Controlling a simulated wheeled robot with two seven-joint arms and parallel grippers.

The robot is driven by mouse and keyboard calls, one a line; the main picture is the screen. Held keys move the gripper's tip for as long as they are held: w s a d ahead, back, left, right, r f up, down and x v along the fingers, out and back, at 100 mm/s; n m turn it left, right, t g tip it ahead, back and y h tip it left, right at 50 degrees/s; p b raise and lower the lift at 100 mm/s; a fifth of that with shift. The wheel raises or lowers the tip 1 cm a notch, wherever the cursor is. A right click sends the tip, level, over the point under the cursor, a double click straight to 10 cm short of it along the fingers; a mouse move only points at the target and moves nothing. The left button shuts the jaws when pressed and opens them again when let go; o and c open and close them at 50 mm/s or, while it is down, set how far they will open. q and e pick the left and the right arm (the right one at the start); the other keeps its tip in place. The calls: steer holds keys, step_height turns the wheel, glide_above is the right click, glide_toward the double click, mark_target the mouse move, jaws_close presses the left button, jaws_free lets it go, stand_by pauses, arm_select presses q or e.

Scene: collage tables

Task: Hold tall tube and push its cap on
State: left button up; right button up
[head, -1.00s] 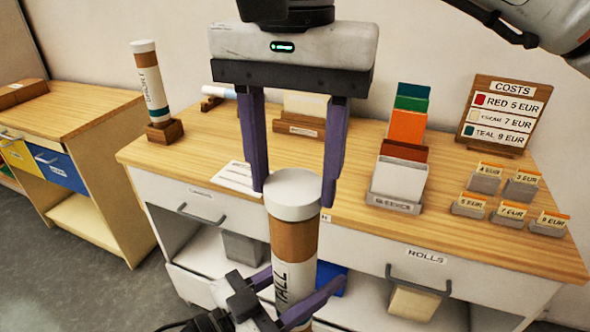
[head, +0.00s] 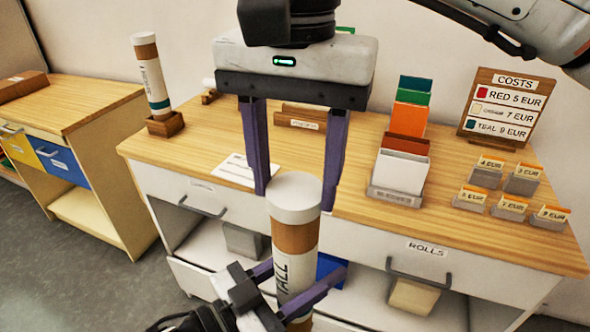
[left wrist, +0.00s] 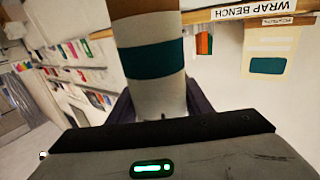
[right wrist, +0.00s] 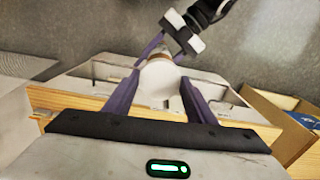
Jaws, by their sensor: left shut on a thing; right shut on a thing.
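The tall tube (head: 294,268) is brown and white with "TALL" lettering and stands nearly upright in front of the bench. Its white cap (head: 295,193) sits on top, with no gap visible from here. My left gripper (head: 303,290) is shut around the tube's body from below. The left wrist view shows the tube's teal band (left wrist: 154,60) close up. My right gripper (head: 297,194) points down from above and is shut on the cap, one finger on each side. The cap also shows between its fingers in the right wrist view (right wrist: 160,82).
The wooden bench (head: 215,140) stands just behind the tube. On it are a short tube (head: 152,80) in a wooden holder, a rack of coloured sleeves (head: 405,140), a costs board (head: 505,105) and several price cards (head: 488,170). A second bench (head: 75,105) is at the left.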

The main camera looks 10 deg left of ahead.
steer(key=shift+f, duration=0.45)
steer(key=o, duration=1.1)
step_height(320, 180, up, 12)
steer(key=shift+f, duration=0.1)
